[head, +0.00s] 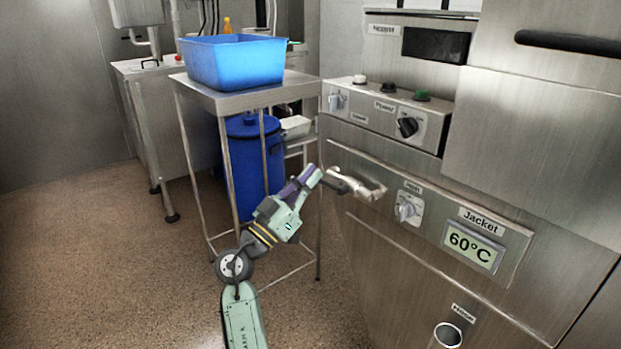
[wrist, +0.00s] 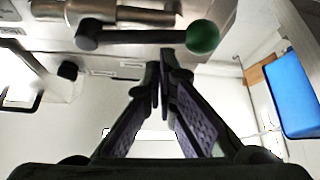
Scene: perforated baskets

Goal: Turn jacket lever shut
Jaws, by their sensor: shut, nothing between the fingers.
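In the wrist view, a dark lever (wrist: 140,37) with a green ball knob (wrist: 203,37) runs across the top of the picture. It lies roughly parallel to a metal pipe fitting (wrist: 120,12) just beyond it. My gripper (wrist: 161,70) is shut and empty, its fingertips close below the lever; I cannot tell whether they touch it. In the head view, my gripper (head: 312,177) is beside the pipe fitting (head: 356,184) on the steel machine's front. The lever is not clearly visible there. A "Jacket" display (head: 471,247) reads 60°C.
A knob (head: 407,208) sits right of the pipe fitting, and a control panel (head: 384,113) is above. A steel table (head: 235,101) with a blue basin (head: 231,61) stands at the left, with a blue barrel (head: 250,170) below. The floor at the left is clear.

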